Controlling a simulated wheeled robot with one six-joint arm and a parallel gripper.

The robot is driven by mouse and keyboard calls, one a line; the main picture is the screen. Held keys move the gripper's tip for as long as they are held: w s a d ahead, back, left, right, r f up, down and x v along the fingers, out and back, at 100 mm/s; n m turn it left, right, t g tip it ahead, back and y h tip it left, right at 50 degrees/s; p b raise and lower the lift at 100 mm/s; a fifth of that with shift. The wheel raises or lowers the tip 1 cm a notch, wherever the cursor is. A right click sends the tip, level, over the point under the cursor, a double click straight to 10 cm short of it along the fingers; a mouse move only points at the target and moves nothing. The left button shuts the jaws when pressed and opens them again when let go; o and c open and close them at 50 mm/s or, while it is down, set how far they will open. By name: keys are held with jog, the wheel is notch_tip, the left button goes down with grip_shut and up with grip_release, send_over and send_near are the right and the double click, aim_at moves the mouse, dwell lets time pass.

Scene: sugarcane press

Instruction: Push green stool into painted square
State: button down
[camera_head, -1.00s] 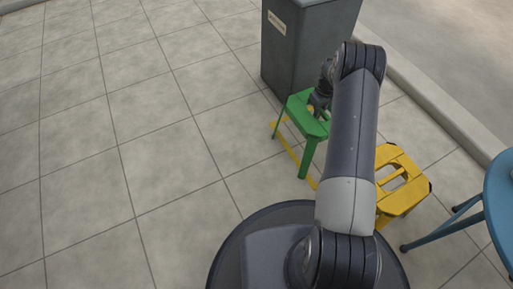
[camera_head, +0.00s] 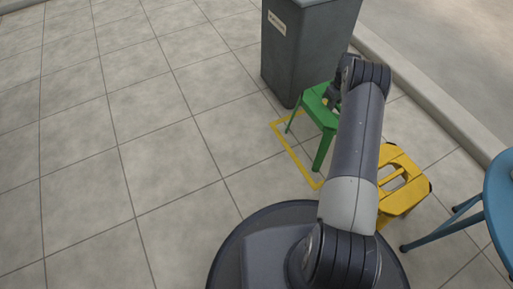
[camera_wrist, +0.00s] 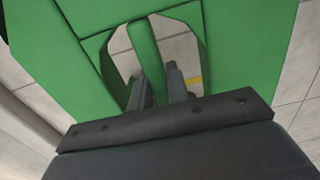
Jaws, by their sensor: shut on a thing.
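The green stool (camera_head: 322,116) stands upright in the head view, in front of the grey bin and partly hidden by my arm. Its visible left legs stand inside the yellow painted square (camera_head: 294,155), near its left line. The square's right side is hidden by the stool and my arm. A bit of yellow line (camera_wrist: 194,81) shows through an opening.
A grey bin (camera_head: 305,50) stands just behind the stool. A yellow stool (camera_head: 402,185) stands at the right, close to my arm. A blue table (camera_head: 499,205) is at the right edge. A kerb (camera_head: 425,92) runs behind. The tiled floor at left is clear.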

jog(key=shift+d, duration=0.1)
jog(key=shift+w+d, duration=0.2)
jog(key=shift+d, duration=0.25)
jog(key=shift+w+d, duration=0.2)
jog(key=shift+d, duration=0.25)
jog(key=c, duration=1.4)
grip_release()
jog(key=shift+r, duration=0.1)
notch_tip(320, 180, up, 10)
jog(key=p, duration=0.4)
jog(key=shift+f+b, duration=1.1)
jog(key=shift+f, duration=1.75)
